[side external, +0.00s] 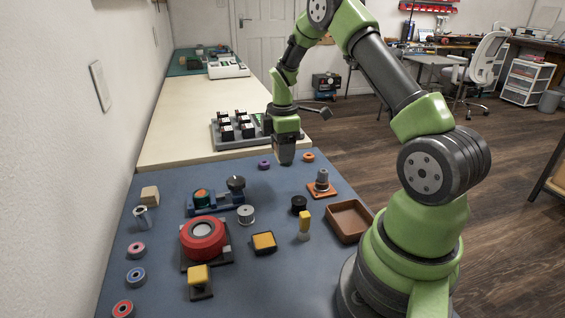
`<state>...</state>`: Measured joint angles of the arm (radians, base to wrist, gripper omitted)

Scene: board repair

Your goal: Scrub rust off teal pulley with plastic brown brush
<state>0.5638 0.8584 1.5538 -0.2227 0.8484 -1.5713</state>
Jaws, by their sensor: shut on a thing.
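A teal pulley with orange-brown rust on it (202,197) sits in a blue vise-like fixture (222,208) on the left half of the blue mat. My gripper (285,158) points down over the far edge of the mat, well behind and to the right of the pulley. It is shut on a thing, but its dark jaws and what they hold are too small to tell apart. I cannot make out a plastic brown brush for certain anywhere in view.
A red round device (203,236), yellow-topped blocks (264,242) and several spools stand on the mat (170,235). A brown tray (348,236) is at the right edge. A grey rack with black parts (238,130) stands beyond the mat.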

